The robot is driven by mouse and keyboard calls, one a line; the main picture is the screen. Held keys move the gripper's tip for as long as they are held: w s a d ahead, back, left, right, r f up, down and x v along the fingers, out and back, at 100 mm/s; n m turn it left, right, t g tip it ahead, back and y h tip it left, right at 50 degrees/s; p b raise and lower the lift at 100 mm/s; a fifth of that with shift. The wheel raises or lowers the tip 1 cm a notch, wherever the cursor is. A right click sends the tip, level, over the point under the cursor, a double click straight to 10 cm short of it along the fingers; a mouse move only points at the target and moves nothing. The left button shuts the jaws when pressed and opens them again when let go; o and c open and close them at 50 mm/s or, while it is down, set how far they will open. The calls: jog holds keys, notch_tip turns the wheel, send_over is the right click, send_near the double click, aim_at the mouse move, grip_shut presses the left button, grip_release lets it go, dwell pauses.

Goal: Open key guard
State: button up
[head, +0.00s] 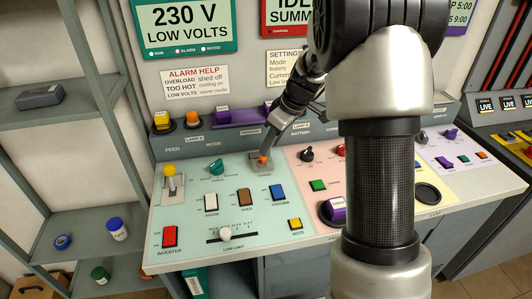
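My gripper (272,146) reaches down and to the left over the back of the mint-green console panel (190,237). Its fingertips are at or just above a small grey plate (260,170) with an orange part (263,158) on it. I cannot tell whether this is the key guard, because it is small and partly covered by the fingers. I cannot tell whether the fingers touch it or how far apart they are. No other guard is clearly recognizable.
A yellow-knobbed lever (169,170), a teal knob (216,167) and several rocker switches share the panel. A white slider knob (225,233) is near the front. My arm hides much of the pink panel (300,208).

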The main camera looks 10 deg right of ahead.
aim_at(266, 164)
jog(key=x, duration=0.5)
grip_shut()
